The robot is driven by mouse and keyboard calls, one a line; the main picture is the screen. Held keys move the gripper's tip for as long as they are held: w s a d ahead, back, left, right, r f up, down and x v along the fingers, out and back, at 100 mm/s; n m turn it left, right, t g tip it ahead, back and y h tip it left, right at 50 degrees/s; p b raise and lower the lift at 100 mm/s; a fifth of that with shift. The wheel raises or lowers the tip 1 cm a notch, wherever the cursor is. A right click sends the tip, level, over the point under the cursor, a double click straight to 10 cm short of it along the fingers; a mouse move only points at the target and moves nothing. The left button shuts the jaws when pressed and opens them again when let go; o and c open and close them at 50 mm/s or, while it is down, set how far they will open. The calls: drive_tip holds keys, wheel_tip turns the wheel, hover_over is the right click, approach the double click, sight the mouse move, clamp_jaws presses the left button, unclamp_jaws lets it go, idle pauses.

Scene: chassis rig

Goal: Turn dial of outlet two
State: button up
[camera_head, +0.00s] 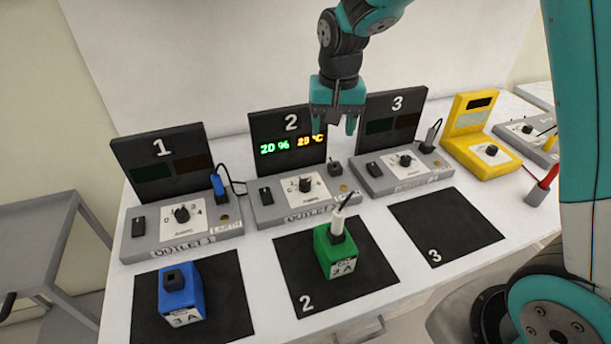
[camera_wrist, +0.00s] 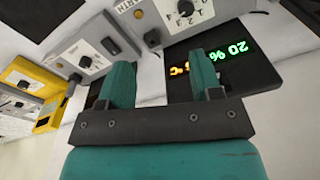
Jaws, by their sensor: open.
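Outlet two (camera_head: 267,214) is the middle grey box with a black panel (camera_head: 287,137) marked 2, lit with 20 % in green and 29 °C in orange. Its dial (camera_head: 305,185) is a black knob on a white scale plate; it also shows at the top of the wrist view (camera_wrist: 185,8). My gripper (camera_head: 337,121) is open and empty, above and behind the dial, between panels 2 and 3. In the wrist view its teal fingers (camera_wrist: 162,82) are apart, with the lit panel behind them.
Outlet 1 (camera_head: 170,238) and outlet 3 (camera_head: 421,180) flank outlet two. A green block (camera_head: 340,254) with a white plug stands on mat 2, and a blue block (camera_head: 182,296) on mat 1. Mat 3 (camera_head: 465,222) is empty. A yellow device (camera_head: 478,150) stands right.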

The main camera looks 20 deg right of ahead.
drive_tip(key=m, duration=0.1)
hover_over(305, 182)
drive_tip(key=f, duration=0.1)
drive_tip(key=shift+m+g, duration=0.3)
drive_tip(key=shift+g, duration=0.1)
wheel_tip(305, 182, down, 18)
drive_tip(key=p, duration=0.3)
drive_tip(key=shift+r, duration=0.2)
drive_tip(key=c, duration=0.9)
